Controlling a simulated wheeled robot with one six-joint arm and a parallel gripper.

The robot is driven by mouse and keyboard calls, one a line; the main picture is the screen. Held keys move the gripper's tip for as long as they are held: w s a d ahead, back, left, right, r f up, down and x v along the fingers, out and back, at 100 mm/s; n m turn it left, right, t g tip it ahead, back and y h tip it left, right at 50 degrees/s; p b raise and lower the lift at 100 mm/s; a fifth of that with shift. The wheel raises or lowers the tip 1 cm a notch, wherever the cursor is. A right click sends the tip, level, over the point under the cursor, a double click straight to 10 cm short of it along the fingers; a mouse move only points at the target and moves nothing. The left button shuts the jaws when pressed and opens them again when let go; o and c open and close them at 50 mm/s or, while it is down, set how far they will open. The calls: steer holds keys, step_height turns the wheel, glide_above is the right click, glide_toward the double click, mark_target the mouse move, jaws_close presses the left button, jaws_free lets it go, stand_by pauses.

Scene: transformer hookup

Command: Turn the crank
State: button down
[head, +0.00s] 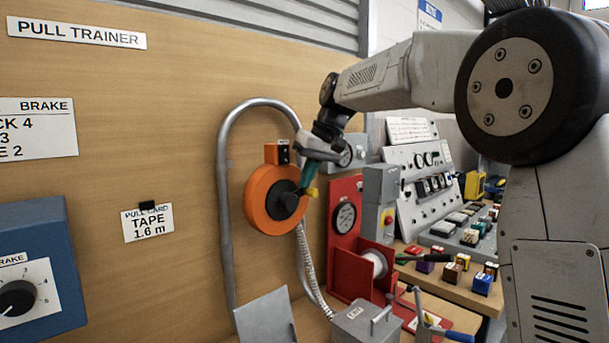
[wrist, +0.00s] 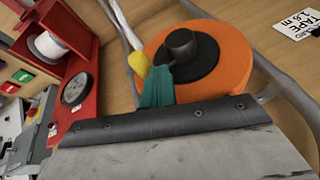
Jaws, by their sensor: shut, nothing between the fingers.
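The orange reel (head: 262,205) is mounted on the wooden panel, with a black hub (head: 282,200) at its centre. In the wrist view the orange reel (wrist: 232,50) and the raised black hub (wrist: 183,50) show close ahead. A yellow knob (head: 312,191), seemingly the crank's grip, is at the reel's right edge; it also shows in the wrist view (wrist: 138,63). My gripper (head: 306,184) is shut and empty, in front of the reel. Its teal fingertips (wrist: 157,74) are beside the knob and hub; whether they touch either, I cannot tell. The fingers partly hide the crank.
A grey metal tube (head: 224,180) arches around the reel. A flexible conduit (head: 307,262) runs down below it. A red stand with a gauge (head: 344,218) and a white spool (head: 375,264) are close on the right. The panel left of the reel is mostly flat.

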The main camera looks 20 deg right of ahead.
mark_target(314, 189)
steer(key=shift+w+d+f+m+g+y, duration=0.3)
steer(key=shift+d+f+g+y, duration=0.4)
steer(key=shift+y, duration=0.5)
steer(key=shift+w+d+f+g+y, duration=0.15)
steer(key=shift+f+y, duration=0.25)
steer(key=shift+y, duration=0.2)
steer(key=shift+d+f+g+y, duration=0.15)
steer(key=shift+f+y, duration=0.2)
steer(key=shift+y, duration=0.25)
steer(key=shift+f, duration=0.2)
steer(key=shift+d+f, duration=0.1)
steer(key=shift+f, duration=0.1)
